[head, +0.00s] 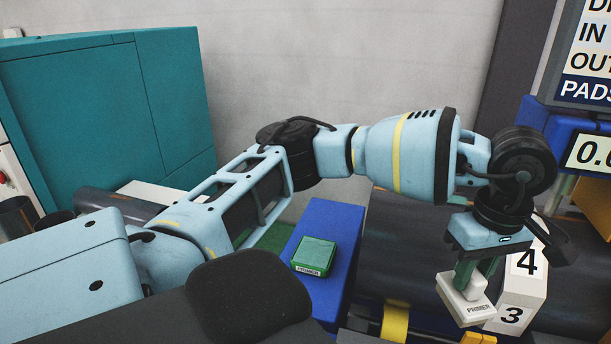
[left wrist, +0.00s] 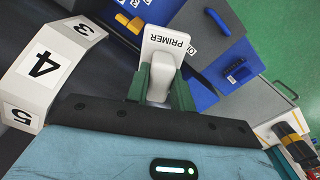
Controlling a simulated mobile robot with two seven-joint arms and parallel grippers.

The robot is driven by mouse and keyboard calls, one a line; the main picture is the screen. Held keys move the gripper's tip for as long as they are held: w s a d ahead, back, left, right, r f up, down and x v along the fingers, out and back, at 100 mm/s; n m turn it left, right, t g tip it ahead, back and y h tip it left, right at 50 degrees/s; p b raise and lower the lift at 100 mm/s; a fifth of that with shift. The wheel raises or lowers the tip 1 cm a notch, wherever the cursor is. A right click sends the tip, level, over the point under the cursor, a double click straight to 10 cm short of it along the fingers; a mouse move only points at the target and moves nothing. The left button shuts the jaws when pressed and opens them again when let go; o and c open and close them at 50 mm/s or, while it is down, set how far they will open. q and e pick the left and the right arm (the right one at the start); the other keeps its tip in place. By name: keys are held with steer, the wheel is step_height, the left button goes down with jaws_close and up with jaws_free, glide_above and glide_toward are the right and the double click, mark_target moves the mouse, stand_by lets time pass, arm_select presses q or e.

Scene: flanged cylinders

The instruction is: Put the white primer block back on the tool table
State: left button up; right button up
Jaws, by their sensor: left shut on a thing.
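The white primer block (head: 467,303) has a flat base marked PRIMER and a raised grip. My left gripper (head: 474,274) is shut on that grip and holds the block at the right of the head view, beside a white numbered block. In the left wrist view the white primer block (left wrist: 166,50) sits between the green fingers of my left gripper (left wrist: 161,85). A blue surface (head: 328,225) in the head view bears a green pad marked PRIMER (head: 314,256). I cannot tell for certain which surface is the tool table. My right gripper is not in view.
The white numbered block (head: 525,285) is close to the held block; it also shows in the left wrist view (left wrist: 48,68). A dark cylinder (head: 400,250) lies behind. A display (head: 590,152) stands at right. A blue tray (left wrist: 225,50) with small items shows in the wrist view.

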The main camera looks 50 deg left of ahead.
mark_target(460, 295)
arm_select(q)
steer(key=f+m, duration=0.1)
steer(key=m, duration=0.1)
steer(key=s+f+m, duration=0.1)
steer(key=f+m, duration=0.1)
steer(key=m, duration=0.1)
steer(key=f+m, duration=0.1)
steer(key=m, duration=0.2)
steer(key=shift+s+f, duration=0.3)
steer(key=a+f+m, duration=0.2)
steer(key=a+m, duration=0.2)
steer(key=a, duration=0.1)
steer(key=shift+s+a+f, duration=0.2)
steer(key=shift+a+f, duration=0.15)
steer(key=shift+f, duration=0.05)
steer(key=shift+d, duration=0.15)
